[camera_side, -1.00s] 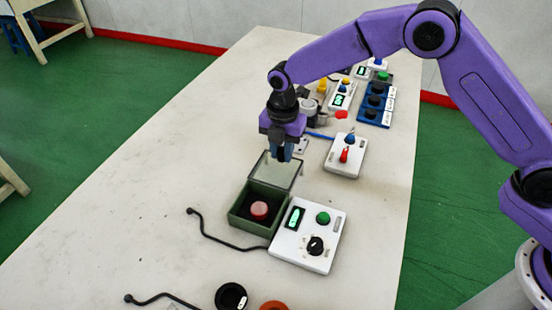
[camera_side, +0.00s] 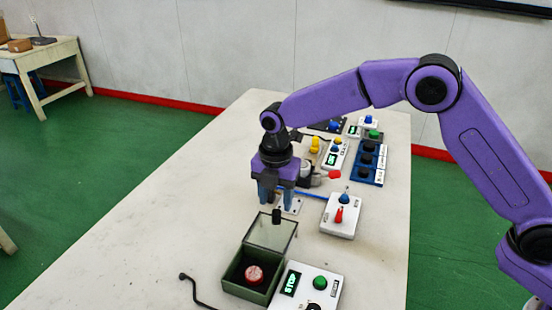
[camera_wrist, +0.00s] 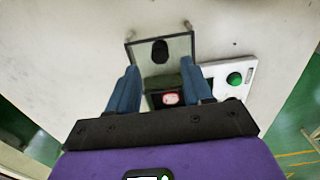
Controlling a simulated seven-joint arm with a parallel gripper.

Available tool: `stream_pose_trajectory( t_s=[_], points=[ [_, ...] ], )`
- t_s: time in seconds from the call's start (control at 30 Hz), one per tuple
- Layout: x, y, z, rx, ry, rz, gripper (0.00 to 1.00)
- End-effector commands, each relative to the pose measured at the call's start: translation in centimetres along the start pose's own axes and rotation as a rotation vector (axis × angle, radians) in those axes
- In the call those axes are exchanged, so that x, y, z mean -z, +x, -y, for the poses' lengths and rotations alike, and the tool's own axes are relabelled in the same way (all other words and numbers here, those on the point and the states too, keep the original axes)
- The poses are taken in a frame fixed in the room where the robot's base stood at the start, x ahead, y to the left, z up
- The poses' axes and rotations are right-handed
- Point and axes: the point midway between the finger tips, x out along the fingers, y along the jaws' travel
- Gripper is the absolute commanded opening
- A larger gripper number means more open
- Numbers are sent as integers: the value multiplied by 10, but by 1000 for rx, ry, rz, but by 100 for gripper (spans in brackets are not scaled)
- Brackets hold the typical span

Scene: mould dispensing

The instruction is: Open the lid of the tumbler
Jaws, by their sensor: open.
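The tumbler appears to be a dark green open-topped box (camera_side: 234,285) at the lower middle of the side view. Its clear, framed lid (camera_side: 261,235) stands raised at the back of the box, with a black knob (camera_side: 276,216) near its upper edge. A round red piece (camera_side: 254,274) lies inside and also shows in the wrist view (camera_wrist: 170,98). My gripper (camera_side: 276,200) is open and empty, with its blue fingers apart just above the knob. In the wrist view the lid (camera_wrist: 139,54) stands beyond the spread fingertips (camera_wrist: 159,68).
A white control panel (camera_side: 329,293) with a green button and lit display adjoins the box on the right. A black cable (camera_side: 190,292) lies to its left. A white switch box (camera_side: 340,222) with red and blue levers stands behind. The left tabletop is clear.

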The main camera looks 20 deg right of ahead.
Motion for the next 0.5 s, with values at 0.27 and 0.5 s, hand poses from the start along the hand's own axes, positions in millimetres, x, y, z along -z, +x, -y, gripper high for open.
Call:
stream_pose_trajectory(
  t_s=[0.27,0.5],
  points=[
    [0,-62,-1,-5,0,1,50],
    [0,-103,0,-3,1,0,50]
  ],
)
